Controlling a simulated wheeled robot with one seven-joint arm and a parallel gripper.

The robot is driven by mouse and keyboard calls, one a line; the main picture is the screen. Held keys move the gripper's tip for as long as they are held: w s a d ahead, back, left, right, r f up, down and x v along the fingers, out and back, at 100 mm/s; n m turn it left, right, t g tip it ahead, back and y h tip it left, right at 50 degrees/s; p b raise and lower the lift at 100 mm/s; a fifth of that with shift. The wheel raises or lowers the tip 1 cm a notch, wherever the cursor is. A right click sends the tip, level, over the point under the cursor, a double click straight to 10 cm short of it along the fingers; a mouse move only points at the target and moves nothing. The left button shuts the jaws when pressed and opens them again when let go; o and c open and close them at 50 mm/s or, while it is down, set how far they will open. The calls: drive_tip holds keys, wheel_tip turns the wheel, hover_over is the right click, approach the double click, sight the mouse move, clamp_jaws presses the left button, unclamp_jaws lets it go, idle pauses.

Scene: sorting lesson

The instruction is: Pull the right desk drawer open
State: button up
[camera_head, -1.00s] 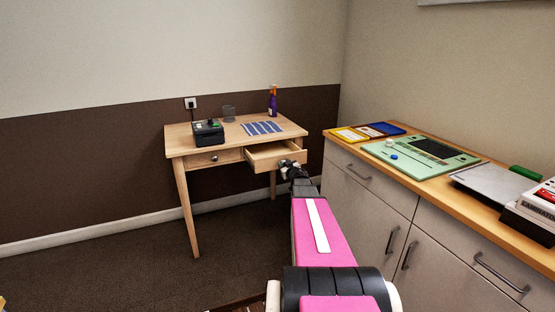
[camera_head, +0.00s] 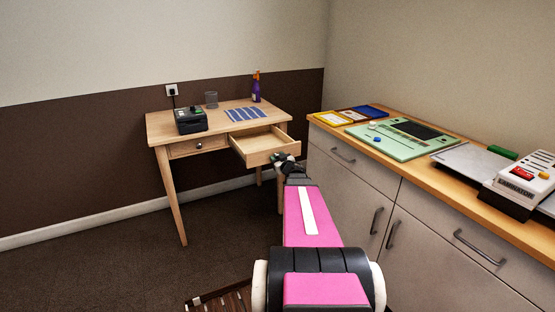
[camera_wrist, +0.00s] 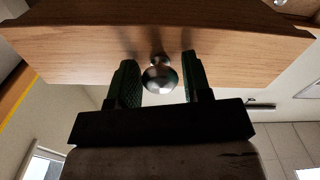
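The wooden desk (camera_head: 160,128) stands against the wall in the head view. Its right drawer (camera_head: 262,143) is pulled well out, and its empty inside shows. The drawer's front panel (camera_wrist: 80,50) fills the top of the wrist view. My gripper (camera_head: 284,160) is at that front. My gripper hides the knob in the head view. The left drawer (camera_head: 185,150) is shut.
A cabinet with a wooden top (camera_head: 424,167) runs close along the right of my arm. The floor (camera_head: 110,250) at left is clear.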

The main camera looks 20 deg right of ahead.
drive_tip(key=shift+o, duration=0.8)
drive_tip(key=shift+s, duration=0.15)
drive_tip(key=s, duration=1)
drive_tip(key=shift+s+d, duration=0.2)
drive_tip(key=shift+s, duration=0.05)
